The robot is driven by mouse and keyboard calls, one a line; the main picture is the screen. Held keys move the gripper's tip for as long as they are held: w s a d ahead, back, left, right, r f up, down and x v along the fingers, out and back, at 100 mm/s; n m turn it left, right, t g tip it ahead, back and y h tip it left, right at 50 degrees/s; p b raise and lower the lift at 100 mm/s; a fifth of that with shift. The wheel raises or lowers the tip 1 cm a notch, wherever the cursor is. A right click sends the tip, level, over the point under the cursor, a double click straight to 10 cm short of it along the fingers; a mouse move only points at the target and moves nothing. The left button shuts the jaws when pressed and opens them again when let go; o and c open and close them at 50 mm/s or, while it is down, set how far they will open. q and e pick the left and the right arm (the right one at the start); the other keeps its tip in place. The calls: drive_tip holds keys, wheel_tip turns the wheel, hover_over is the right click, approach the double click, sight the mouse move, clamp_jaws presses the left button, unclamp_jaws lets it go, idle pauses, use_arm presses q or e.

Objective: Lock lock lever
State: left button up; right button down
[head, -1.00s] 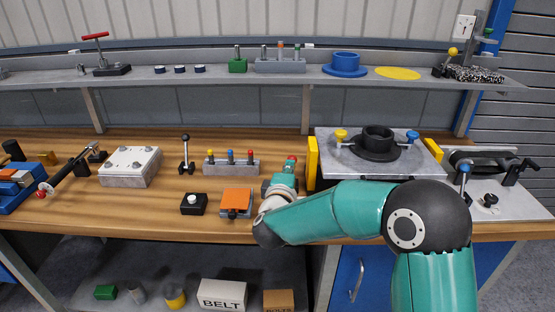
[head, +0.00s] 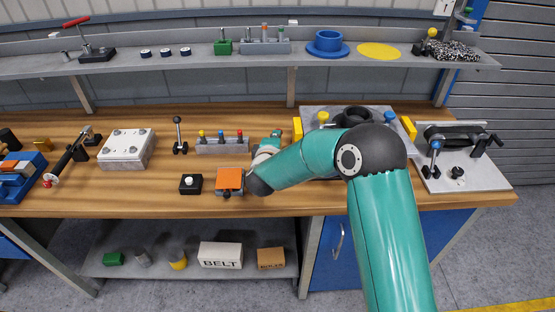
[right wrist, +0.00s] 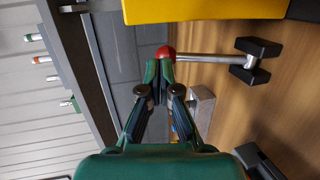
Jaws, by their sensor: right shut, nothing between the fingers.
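In the right wrist view a lever with a red ball knob (right wrist: 165,52), a silver rod and a black base (right wrist: 258,60) stands upright from the wooden bench. My right gripper (right wrist: 158,70) is shut and empty, its fingertips right at the red knob. I cannot tell whether they touch it. In the head view my right gripper (head: 268,146) is at the bench, left of the grey pallet plate, and the lever is hidden behind it. My left gripper is not in view.
A yellow block (head: 297,129) stands close by at the pallet's left edge. An orange-topped block (head: 230,180) and a grey block with coloured pegs (head: 222,146) are left of the gripper. A black-knobbed lever (head: 178,121) stands farther left.

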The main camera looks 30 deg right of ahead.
drive_tip(key=shift+r, duration=0.1)
idle(0.4)
drive_tip(key=shift+s+a+r+p, duration=0.15)
drive_tip(key=shift+p, duration=0.15)
drive_tip(key=s+a+r, duration=0.6)
drive_tip(key=s+r, duration=0.1)
drive_tip(key=s, duration=0.2)
drive_tip(key=shift+a, duration=0.3)
